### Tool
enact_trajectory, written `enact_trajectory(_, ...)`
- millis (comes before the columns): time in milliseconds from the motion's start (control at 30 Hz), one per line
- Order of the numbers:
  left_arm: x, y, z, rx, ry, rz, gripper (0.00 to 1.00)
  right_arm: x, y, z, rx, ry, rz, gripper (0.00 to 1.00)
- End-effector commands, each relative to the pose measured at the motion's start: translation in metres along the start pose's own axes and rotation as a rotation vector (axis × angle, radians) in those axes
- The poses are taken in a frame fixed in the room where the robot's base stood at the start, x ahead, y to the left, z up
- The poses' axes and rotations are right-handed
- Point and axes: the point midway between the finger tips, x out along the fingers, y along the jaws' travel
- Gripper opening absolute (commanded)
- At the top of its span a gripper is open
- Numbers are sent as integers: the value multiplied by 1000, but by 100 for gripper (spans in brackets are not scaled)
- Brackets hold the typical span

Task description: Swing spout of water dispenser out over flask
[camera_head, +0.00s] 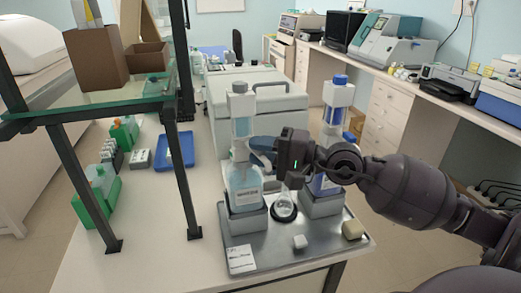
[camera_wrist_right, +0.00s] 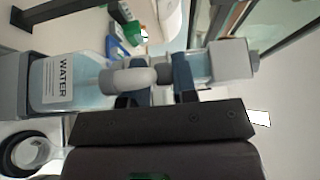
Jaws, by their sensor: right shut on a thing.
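The water dispenser (camera_head: 243,185) is a clear bottle with a grey cap in a grey holder, left of centre on the metal tray. Its WATER label (camera_wrist_right: 57,80) shows in the right wrist view. My right gripper (camera_head: 262,150) reaches in from the right at the dispenser's neck. In the wrist view its blue fingers are shut on the grey spout (camera_wrist_right: 128,77). The flask (camera_head: 284,204) stands on the tray between the two dispensers, below my gripper; part of it and its dark round base show in the wrist view (camera_wrist_right: 32,152). My left gripper is out of view.
A second dispenser with blue-violet liquid (camera_head: 324,186) stands right of the flask, partly behind my arm. A glass shelf (camera_head: 95,107) stands left.

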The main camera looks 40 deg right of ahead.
Motion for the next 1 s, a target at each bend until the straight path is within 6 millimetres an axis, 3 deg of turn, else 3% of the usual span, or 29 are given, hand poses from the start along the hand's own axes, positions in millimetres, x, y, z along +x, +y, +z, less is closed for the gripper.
enact_trajectory(233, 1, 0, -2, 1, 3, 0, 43, 0, 1, 0, 2, 1, 2, 0)
enact_trajectory(267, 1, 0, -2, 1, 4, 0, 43, 0, 1, 0, 2, 1, 2, 31)
enact_trajectory(400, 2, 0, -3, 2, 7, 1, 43, 0, 1, 0, 2, 1, 2, 52)
enact_trajectory(767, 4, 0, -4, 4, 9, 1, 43, -2, 2, 0, 2, 1, 2, 52)
enact_trajectory(1000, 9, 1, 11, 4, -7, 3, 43, -22, 6, -1, 4, 2, 8, 52)
